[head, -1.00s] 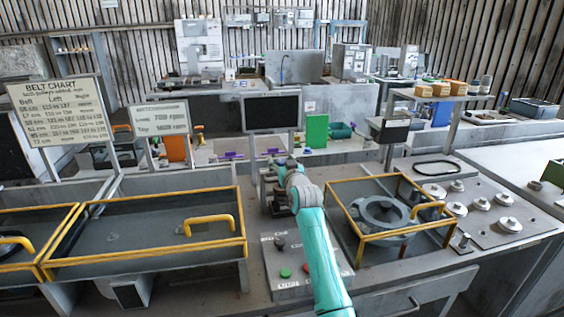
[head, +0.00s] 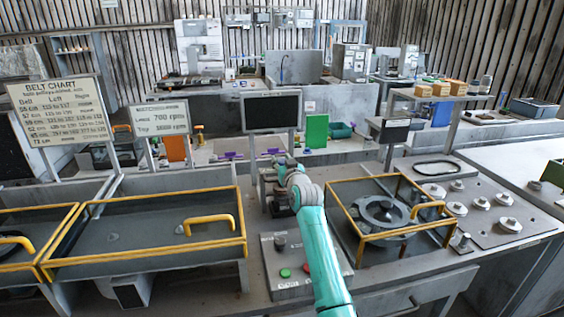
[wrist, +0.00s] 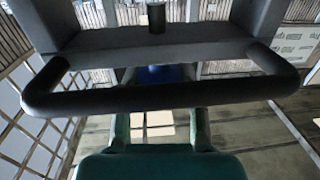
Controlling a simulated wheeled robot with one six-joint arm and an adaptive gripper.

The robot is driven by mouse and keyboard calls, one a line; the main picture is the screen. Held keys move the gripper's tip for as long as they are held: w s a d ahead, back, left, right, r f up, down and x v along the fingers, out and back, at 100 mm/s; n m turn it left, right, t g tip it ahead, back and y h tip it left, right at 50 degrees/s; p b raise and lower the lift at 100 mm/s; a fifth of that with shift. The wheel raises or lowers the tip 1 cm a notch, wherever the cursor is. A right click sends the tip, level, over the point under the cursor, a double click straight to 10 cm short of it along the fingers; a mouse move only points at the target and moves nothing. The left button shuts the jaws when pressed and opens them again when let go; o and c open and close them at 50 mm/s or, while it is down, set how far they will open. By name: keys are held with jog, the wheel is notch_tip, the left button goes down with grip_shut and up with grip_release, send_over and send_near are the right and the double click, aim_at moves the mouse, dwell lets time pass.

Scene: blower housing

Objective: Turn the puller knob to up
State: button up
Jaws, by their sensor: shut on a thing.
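A grey machine (head: 267,178) stands behind the control panel, partly covered by my arm. My gripper (head: 279,203) is at its front side, below my wrist. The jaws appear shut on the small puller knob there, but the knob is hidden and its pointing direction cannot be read. In the wrist view, a dark rounded bar (wrist: 160,98) crosses the picture close to the camera. A short dark peg (wrist: 156,17) stands at a grey crosspiece above it. I cannot tell which machine part these are.
A grey panel (head: 305,289) with a dark knob (head: 279,242), a green button (head: 285,273) and a red button stands in front. A yellow-framed guard (head: 362,238) is close on the right. A yellow-edged tray cover (head: 150,258) is on the left. A dark screen (head: 272,111) rises behind.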

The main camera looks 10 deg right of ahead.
jog(key=shift+n+y, duration=0.6)
jog(key=shift+y, duration=0.4)
jog(key=shift+d+r+n+g+y, duration=0.1)
jog(key=shift+n+g+y, duration=0.4)
jog(key=shift+n+y, duration=0.55)
jog(key=shift+n+g+y, duration=0.5)
jog(key=shift+n+y, duration=0.15)
jog(key=shift+y, duration=0.8)
jog(key=shift+n+g+y, duration=1.7)
jog(key=shift+n+y, duration=0.1)
jog(key=shift+y, duration=0.6)
jog(key=shift+n+g+y, duration=0.5)
jog(key=shift+n+g, duration=0.1)
jog(key=o, duration=1.2)
jog(key=shift+c, duration=0.2)
jog(key=shift+m+t+h, duration=0.3)
